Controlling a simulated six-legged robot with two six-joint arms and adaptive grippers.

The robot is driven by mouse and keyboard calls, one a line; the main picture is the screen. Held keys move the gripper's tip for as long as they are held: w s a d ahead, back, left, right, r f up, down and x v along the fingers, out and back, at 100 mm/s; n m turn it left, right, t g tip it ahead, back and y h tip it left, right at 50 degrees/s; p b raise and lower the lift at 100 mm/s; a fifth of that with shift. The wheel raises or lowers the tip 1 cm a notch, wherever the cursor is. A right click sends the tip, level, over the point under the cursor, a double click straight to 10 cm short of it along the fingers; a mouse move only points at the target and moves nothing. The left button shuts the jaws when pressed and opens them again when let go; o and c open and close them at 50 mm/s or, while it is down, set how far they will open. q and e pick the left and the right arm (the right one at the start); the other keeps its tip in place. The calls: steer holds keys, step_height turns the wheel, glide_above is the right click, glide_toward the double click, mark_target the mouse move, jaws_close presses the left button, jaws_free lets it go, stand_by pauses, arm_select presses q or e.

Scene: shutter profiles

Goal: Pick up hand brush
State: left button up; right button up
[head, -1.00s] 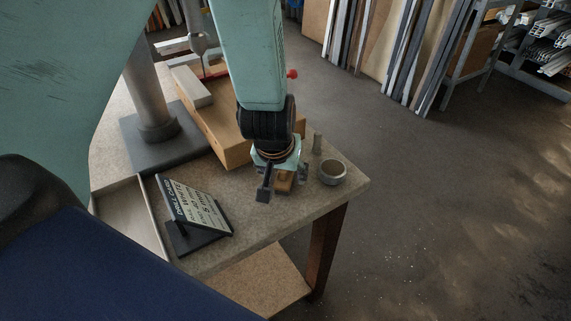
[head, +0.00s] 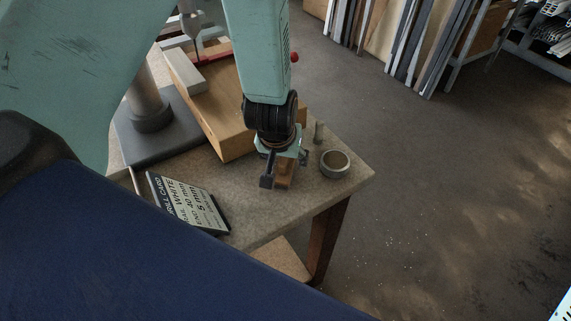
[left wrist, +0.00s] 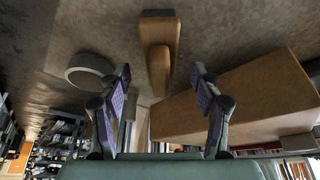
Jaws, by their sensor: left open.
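The hand brush (head: 286,176) shows as a small wooden block on the table, partly hidden under my left gripper (head: 285,169). In the left wrist view the brush (left wrist: 158,40) is a tan wooden piece with a narrower part pointing toward me, in line with the gap between the fingers. My left gripper (left wrist: 160,74) is open, one finger on each side of that gap, with nothing gripped. I cannot tell how high the fingertips are above the brush. My right gripper is not in view.
A round metal dish (head: 335,163) and a small upright cylinder (head: 319,132) stand right of the gripper. A large wooden block (head: 222,125) lies left, beside a drill stand base (head: 160,140). The table's right edge is close.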

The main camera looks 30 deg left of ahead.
mark_target(285, 159)
arm_select(q)
steer(key=x, duration=0.2)
steer(key=shift+a+f, duration=0.1)
steer(key=shift+f, duration=0.25)
steer(key=shift+w+f, duration=0.25)
steer(key=shift+f, duration=0.05)
steer(key=shift+w+f, duration=0.1)
steer(key=shift+c, duration=1.3)
steer(key=c, duration=0.6)
jaws_close()
